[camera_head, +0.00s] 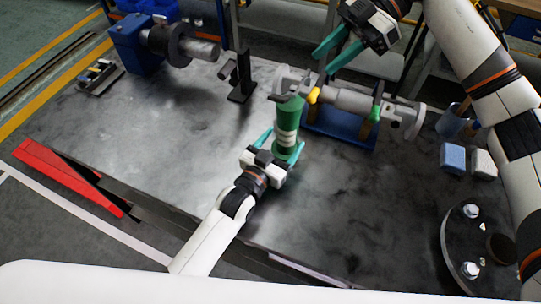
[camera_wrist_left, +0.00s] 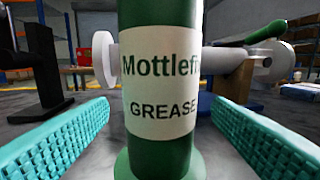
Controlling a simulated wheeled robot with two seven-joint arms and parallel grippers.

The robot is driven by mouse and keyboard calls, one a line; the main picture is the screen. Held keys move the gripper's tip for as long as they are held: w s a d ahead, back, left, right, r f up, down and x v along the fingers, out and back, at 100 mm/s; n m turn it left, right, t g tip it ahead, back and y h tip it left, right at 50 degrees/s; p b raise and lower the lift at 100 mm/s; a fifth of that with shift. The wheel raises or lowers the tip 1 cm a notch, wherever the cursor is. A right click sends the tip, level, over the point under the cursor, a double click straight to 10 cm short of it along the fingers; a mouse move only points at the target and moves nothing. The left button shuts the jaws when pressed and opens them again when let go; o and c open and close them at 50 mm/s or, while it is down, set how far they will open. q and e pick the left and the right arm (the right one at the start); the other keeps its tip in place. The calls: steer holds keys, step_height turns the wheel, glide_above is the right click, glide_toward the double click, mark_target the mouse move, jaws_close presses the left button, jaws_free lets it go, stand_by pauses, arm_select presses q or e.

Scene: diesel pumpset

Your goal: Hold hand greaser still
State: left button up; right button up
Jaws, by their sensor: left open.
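The hand greaser (camera_head: 287,115) is a green cylinder with a white label, standing upright on the dark worktable (camera_head: 180,135). In the left wrist view the greaser (camera_wrist_left: 160,95) fills the middle, its label reading "GREASE"; its top is cut off. My left gripper (camera_head: 280,146) is open, with its teal fingers on either side of the greaser's lower part. In the wrist view there is a gap between the greaser and each finger. My right gripper (camera_head: 325,61) is open and empty, above and behind the greaser, near the grey metal pump assembly.
The grey pump assembly (camera_head: 350,100) with yellow and green handles rests on a blue stand (camera_head: 340,127) just behind the greaser. A black stand (camera_head: 241,88) is to the left. Blue and white blocks (camera_head: 453,158) and a round bolted flange (camera_head: 470,240) are at the right.

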arm_select(q)
steer(key=shift+x, duration=2.25)
jaws_close()
steer(key=shift+c, duration=1.2)
jaws_free()
steer(key=shift+c, duration=0.3)
jaws_close()
